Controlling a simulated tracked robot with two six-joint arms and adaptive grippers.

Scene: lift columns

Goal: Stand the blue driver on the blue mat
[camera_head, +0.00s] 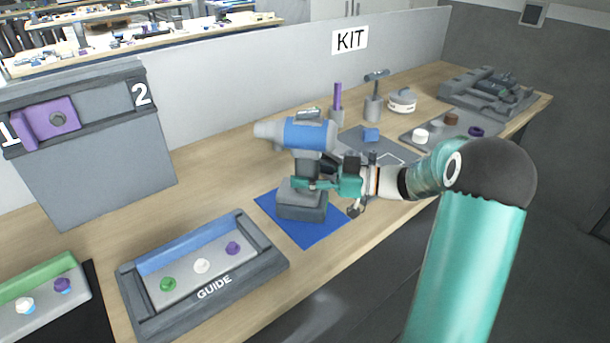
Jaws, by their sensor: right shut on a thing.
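The blue driver (308,134) is upright, with its blue and grey body on top and its dark grey base at the bottom. Its base is over the blue mat (317,233); I cannot tell for sure whether it touches the mat. My right gripper (318,184) comes in from the right and is shut on the driver's grey handle, just above the base. The fingers hide part of the handle. My left gripper is not in view.
A grey GUIDE tray (225,293) with coloured knobs lies at front left of the mat. A grey panel with a purple slider (56,118) stands at left. Behind are a KIT sign (349,39), a purple-handled tool (338,97) and a grey tray (408,140).

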